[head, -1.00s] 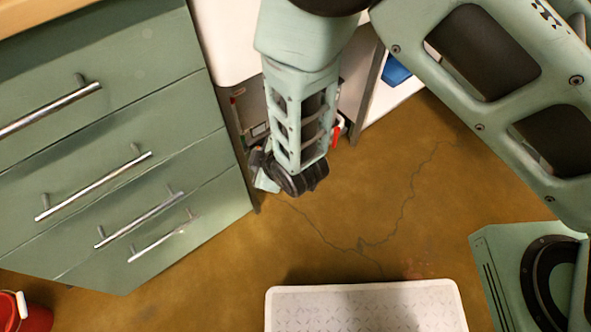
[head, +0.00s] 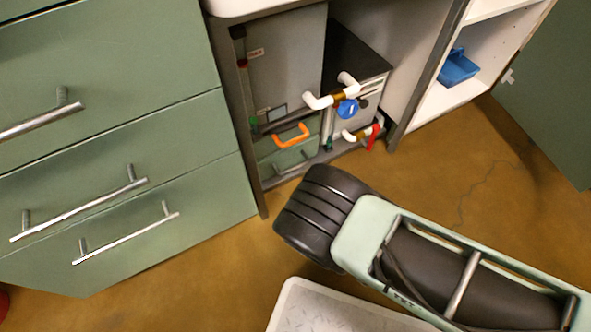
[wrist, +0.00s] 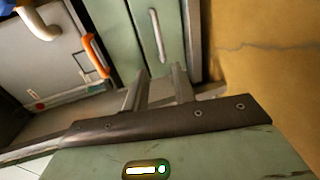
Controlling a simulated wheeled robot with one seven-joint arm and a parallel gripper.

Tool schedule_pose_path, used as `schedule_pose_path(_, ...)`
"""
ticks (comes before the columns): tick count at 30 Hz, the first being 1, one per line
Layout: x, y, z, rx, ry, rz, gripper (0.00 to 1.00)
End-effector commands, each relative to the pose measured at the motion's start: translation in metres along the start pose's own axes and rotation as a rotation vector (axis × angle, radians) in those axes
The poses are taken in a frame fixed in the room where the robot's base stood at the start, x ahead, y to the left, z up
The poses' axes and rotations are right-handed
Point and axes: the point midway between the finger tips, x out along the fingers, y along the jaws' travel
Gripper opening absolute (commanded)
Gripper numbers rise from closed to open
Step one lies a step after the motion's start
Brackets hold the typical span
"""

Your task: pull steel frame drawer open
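A steel frame (head: 245,95) stands under the counter. Low in it are two small green drawer fronts: the upper (head: 270,147) has an orange handle (head: 291,134), the lower (head: 283,163) a grey metal handle (head: 291,163). Both look shut. In the wrist view the orange handle (wrist: 95,55) is at upper left and the metal handle (wrist: 157,35) is at top centre. My gripper (wrist: 161,74) is open, its two fingers apart and empty, aimed at the lower front. The metal handle's near end lines up between the fingertips; contact cannot be told. The head view does not show my gripper.
White pipes (head: 332,97) with a blue valve and a red lever (head: 374,136) stand right of the drawers. A large green cabinet (head: 110,130) with bar handles is at left. A white tray (head: 320,310) lies on the floor. Brown floor is open at right.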

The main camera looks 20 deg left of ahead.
Motion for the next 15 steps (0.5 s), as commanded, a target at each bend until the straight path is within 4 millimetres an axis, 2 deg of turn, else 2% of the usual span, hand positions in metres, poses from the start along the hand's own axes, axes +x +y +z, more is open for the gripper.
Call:
schedule_pose_path(3,0.028,-0.004,0.0,0.002,-0.001,0.005,0.26)
schedule_pose_path(15,0.109,-0.005,0.0,0.004,-0.001,0.003,0.26)
